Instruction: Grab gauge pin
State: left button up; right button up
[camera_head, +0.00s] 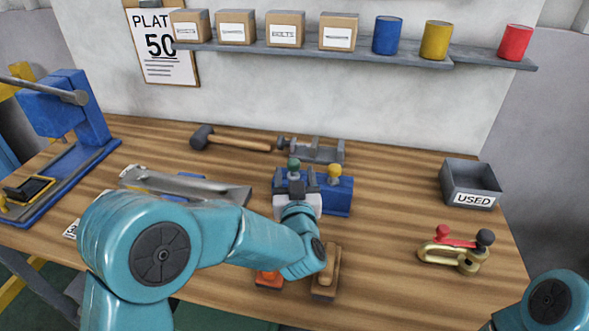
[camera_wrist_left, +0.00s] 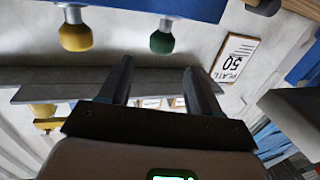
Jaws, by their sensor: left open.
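The gauge pins appear to be the knobbed pins in a blue block (camera_head: 338,197): one has a green knob (camera_head: 294,164), the other a yellow knob (camera_head: 334,173). In the left wrist view, which is upside down, the yellow knob (camera_wrist_left: 77,36) is at the upper left and the green knob (camera_wrist_left: 162,41) is nearly centred beyond the fingertips. My left gripper (camera_head: 296,185) is at the block's near side, close to the green knob; its two fingers (camera_wrist_left: 159,77) are apart and empty. My arm hides part of the block. My right gripper is out of view.
A grey bin marked USED (camera_head: 471,184) stands at the right, with a brass clamp (camera_head: 455,250) in front of it. A mallet (camera_head: 232,139) and a grey vise (camera_head: 314,150) lie behind the block. A wooden-handled tool (camera_head: 326,272) lies in front. A blue press (camera_head: 65,125) stands left.

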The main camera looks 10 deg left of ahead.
aim_at(294, 165)
pick_arm(q)
jog(key=p+x, duration=0.1)
jog(key=x, duration=0.5)
jog(key=shift+w+f, duration=0.2)
jog(key=c, duration=1.1)
